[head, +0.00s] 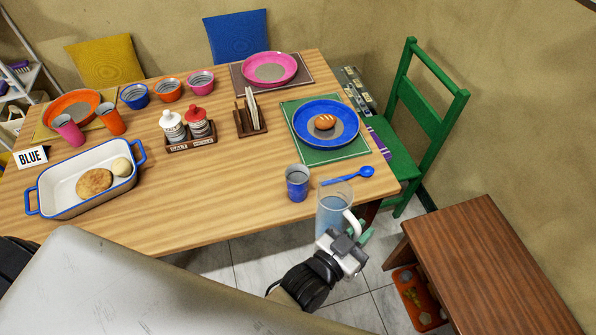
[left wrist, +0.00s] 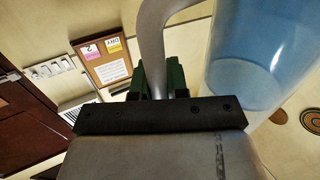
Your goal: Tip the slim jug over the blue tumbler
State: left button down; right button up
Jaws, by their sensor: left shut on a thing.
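The slim jug (head: 332,208) is clear, with a white handle and blue water inside. It is about upright in the head view, just off the table's front edge, right of and nearer than the blue tumbler (head: 297,184). The tumbler stands upright on the table near that edge, apart from the jug. My left gripper (head: 352,241) is shut on the jug's handle. In the left wrist view its green fingers (left wrist: 158,80) close around the pale handle (left wrist: 152,35), with the jug's blue body (left wrist: 262,62) at right. My right gripper is not in view.
A blue spoon (head: 347,175) lies right of the tumbler. Behind it is a blue plate (head: 345,110) with a bun on a green mat. A green chair (head: 452,105) and a brown bench (head: 480,255) stand right. A baking dish (head: 48,192) is at left. The table's middle front is clear.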

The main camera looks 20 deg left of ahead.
aim_at(349, 193)
pick_arm(q)
jog(key=shift+w+a+r+n+g+p, duration=0.1)
jog(key=shift+w+a+r+n+g, duration=0.15)
jog(key=shift+w+a+r+n, duration=0.6)
jog(key=shift+w+a+r+n+g+p, duration=0.1)
jog(key=shift+w+a+r+n+g, duration=0.25)
jog(key=shift+n, duration=1)
jog(key=shift+w+a+r+n+g+p, duration=0.1)
jog(key=shift+w+a+r+n, duration=0.35)
jog(key=shift+a+r+n, duration=0.5)
jog(key=shift+w+f+n, duration=0.15)
jog(key=shift+n, duration=0.4)
jog(key=shift+w+a+n, duration=0.1)
jog(key=shift+n, duration=0.2)
jog(key=shift+w+a+r+n+g, duration=0.35)
jog(key=shift+r+n+g, duration=0.15)
jog(key=shift+n, duration=0.2)
jog(key=shift+w+a+r+n+p, duration=0.15)
jog(key=shift+a+r+n+p, duration=0.15)
jog(key=shift+r+n, duration=0.15)
jog(key=shift+w+a+r+n+p, duration=0.15)
jog(key=shift+r+n+p, duration=0.15)
jog(key=shift+r, duration=0.2)
dwell(0.5)
